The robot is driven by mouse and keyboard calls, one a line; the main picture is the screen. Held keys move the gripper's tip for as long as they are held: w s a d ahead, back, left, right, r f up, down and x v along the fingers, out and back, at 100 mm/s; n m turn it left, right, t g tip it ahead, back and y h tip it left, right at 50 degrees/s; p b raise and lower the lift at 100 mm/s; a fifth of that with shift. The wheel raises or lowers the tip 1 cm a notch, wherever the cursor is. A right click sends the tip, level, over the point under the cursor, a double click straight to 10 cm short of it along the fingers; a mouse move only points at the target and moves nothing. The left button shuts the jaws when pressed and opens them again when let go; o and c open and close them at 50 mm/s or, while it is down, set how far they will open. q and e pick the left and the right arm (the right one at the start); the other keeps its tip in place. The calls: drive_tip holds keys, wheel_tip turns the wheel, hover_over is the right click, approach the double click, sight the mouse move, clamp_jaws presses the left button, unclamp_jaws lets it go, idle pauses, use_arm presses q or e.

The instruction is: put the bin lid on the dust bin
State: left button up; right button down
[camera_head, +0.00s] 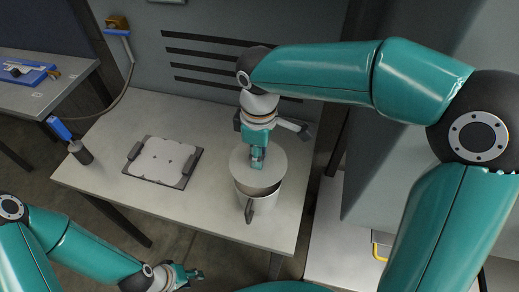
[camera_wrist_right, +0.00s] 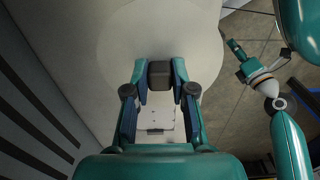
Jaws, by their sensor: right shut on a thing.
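The bin lid (camera_head: 274,162) is a pale round disc with a dark knob (camera_wrist_right: 160,74). My right gripper (camera_head: 257,163) is shut on this knob; the lid (camera_wrist_right: 120,40) fills the upper middle of the right wrist view. The dust bin (camera_head: 262,214) is a light grey pail with a dark handle, upright near the right end of the table. The lid is over the far part of its mouth; the near part of the opening shows. My left gripper (camera_head: 189,275) is low in front of the table, away from the bin; its jaw state is unclear.
The light table (camera_head: 120,205) also holds a dark-edged tray (camera_head: 184,180) with a pale plate, and a small dark cylinder (camera_head: 80,153). Bare tabletop lies between tray and bin. A grey cabinet wall with dark slots stands behind. Another table (camera_head: 30,95) is at far left.

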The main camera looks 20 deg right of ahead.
drive_tip(key=shift+a+f+b, duration=0.15)
drive_tip(key=shift+f+b, duration=1.3)
drive_tip(key=shift+f, duration=0.35)
drive_tip(key=shift+f+b, duration=0.65)
drive_tip(key=shift+f, duration=0.35)
drive_tip(key=c, duration=0.9)
unclamp_jaws()
drive_tip(key=shift+o, duration=0.2)
drive_tip(key=o, duration=0.5)
drive_tip(key=shift+c, duration=0.2)
drive_tip(key=shift+r, duration=0.1)
drive_tip(key=shift+r+p, duration=3.1)
drive_tip(key=shift+r, duration=0.35)
